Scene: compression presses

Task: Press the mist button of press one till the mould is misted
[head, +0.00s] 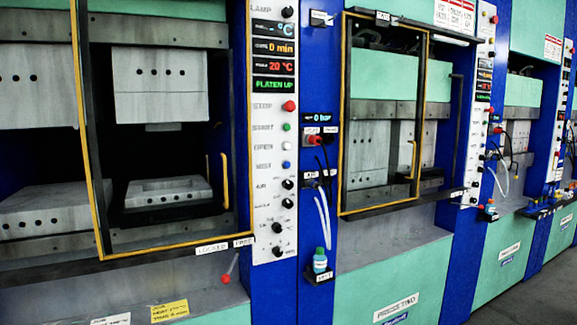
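The near press (165,250) fills the left of the head view, left of the press labelled PRESS TWO (397,307); its own name plate is cut off at the bottom edge. Its control panel (262,205) is a pale upright strip. The blue mist button (286,165) sits beside the label MIST, below the white open button (286,146). The display reads PLATEN UP (273,85), with 0 min and 20 °C above it. Behind the yellow-edged guard, the lower mould half (168,191) rests below a raised upper block (160,85). I cannot tell whether the mould is wet. My gripper is not in view.
The yellow-edged guard frame (88,150) and its handle (224,180) stand left of the panel. A red button (289,106) and green button (286,127) are above the mist button. A teal-labelled bottle (320,260) stands on a small shelf to the right. Grey floor shows at lower right.

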